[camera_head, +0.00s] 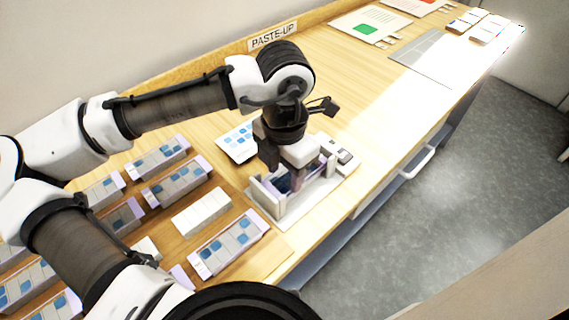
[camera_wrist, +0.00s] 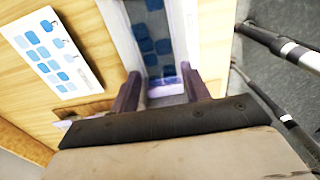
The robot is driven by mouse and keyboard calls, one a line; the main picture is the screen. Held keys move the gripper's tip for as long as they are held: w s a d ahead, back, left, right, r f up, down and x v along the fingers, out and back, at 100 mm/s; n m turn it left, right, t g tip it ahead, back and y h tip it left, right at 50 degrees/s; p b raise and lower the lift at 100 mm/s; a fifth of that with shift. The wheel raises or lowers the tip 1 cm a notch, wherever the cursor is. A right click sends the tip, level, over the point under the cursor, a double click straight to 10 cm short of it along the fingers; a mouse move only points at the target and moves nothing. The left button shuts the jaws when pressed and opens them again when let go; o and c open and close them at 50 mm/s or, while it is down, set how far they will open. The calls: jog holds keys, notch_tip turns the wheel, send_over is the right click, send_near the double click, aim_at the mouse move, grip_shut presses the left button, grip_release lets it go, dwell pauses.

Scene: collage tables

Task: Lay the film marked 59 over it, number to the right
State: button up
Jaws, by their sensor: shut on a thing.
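My gripper (camera_head: 293,181) is low over a white-walled holder (camera_head: 264,198) on the wooden table. In the wrist view, the two dark purple fingers of my gripper (camera_wrist: 160,84) are shut on a film (camera_wrist: 150,47) with blue squares and a lavender end. The film lies between the holder's pale side walls, as far as I can see. Whether it rests on what is below or hangs just above, I cannot tell. No number is readable on it. My gripper hides much of the holder's inside in the head view.
A card with blue squares (camera_head: 236,141) lies behind the holder. Several strips with blue squares, one being the near strip (camera_head: 229,243), and a plain white block (camera_head: 201,211) stand to the left. The table's front edge is close on the right. Bare table (camera_head: 345,99) lies beyond.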

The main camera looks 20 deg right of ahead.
jog(key=shift+f, duration=0.45)
jog(key=o, duration=1)
notch_tip(320, 180, up, 14)
jog(key=shift+f+p, duration=0.1)
jog(key=shift+p, duration=0.3)
jog(key=shift+s, duration=0.1)
